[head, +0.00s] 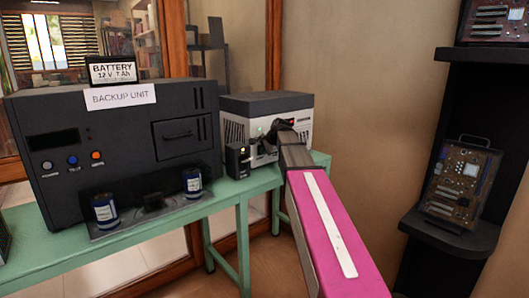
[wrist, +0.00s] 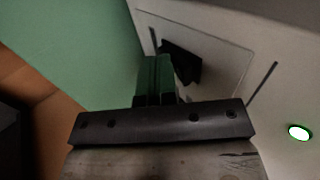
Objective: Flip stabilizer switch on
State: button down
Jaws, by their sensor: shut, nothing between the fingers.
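The stabilizer (head: 235,130), a light grey box with a dark top and a small red display, stands on the green table. Its pale front panel (wrist: 225,40) fills the right of the wrist view. A black switch (wrist: 183,64) sticks out of a recessed rectangle in that panel. My gripper (head: 262,150) is at the stabilizer's front in the head view, and my arm hides part of that front. In the wrist view my gripper (wrist: 155,75) is shut and empty, its fingertips right beside the switch. I cannot tell whether they touch it.
A round lit green lamp (wrist: 300,132) is on the panel. A small black box (head: 237,160) stands close left of my gripper. The large black backup unit (head: 120,135) fills the table's left, with blue cans (head: 105,210) in front. A black shelf (head: 450,232) stands at right.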

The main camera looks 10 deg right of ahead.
jog(key=shift+r, duration=0.15)
jog(key=shift+r, duration=0.65)
jog(key=f+v, duration=0.1)
jog(key=v, duration=1.2)
jog(key=shift+s+d+r, duration=0.25)
jog(key=shift+s+d, duration=0.1)
jog(key=shift+s, duration=0.2)
